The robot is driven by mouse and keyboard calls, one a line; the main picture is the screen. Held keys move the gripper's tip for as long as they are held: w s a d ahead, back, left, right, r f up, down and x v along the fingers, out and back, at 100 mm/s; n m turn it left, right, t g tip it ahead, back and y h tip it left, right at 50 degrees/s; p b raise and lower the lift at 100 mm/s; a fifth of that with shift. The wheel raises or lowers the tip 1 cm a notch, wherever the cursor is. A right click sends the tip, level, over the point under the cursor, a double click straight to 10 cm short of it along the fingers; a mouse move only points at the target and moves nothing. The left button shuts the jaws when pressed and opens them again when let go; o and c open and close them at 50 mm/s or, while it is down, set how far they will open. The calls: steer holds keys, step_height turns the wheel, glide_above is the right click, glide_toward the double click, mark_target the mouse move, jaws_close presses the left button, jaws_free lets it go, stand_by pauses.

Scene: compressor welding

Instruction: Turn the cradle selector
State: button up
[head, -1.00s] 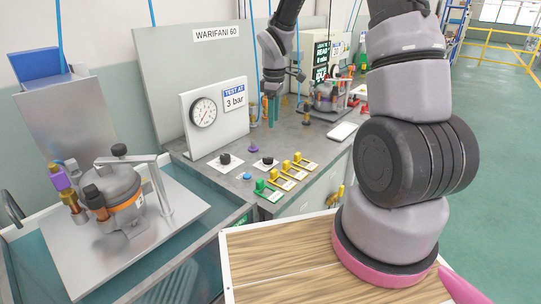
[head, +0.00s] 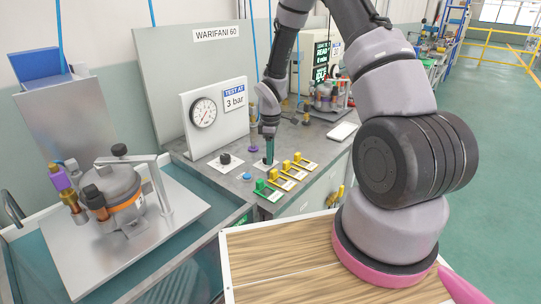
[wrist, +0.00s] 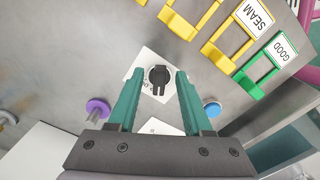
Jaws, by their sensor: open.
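A black selector knob (wrist: 159,77) on a white square plate shows in the wrist view; the plate's lettering is partly covered and I cannot read it fully. My gripper (wrist: 157,85) is open, its two teal fingers to either side of the knob in the picture. I cannot tell whether they touch it or how far above it they are. In the head view my gripper (head: 269,155) points down at the right-hand knob plate (head: 260,168), hiding most of that knob. A second black knob (head: 225,158) stands to its left on its own plate.
Yellow brackets (head: 290,167) and a green one (head: 263,187) stand at the bench front. A blue button (wrist: 212,107) and a purple knob (wrist: 97,108) flank the plate. A gauge panel (head: 203,112) stands behind. A compressor (head: 112,190) sits at left.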

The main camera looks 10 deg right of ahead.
steer(key=shift+f, duration=0.15)
jaws_close()
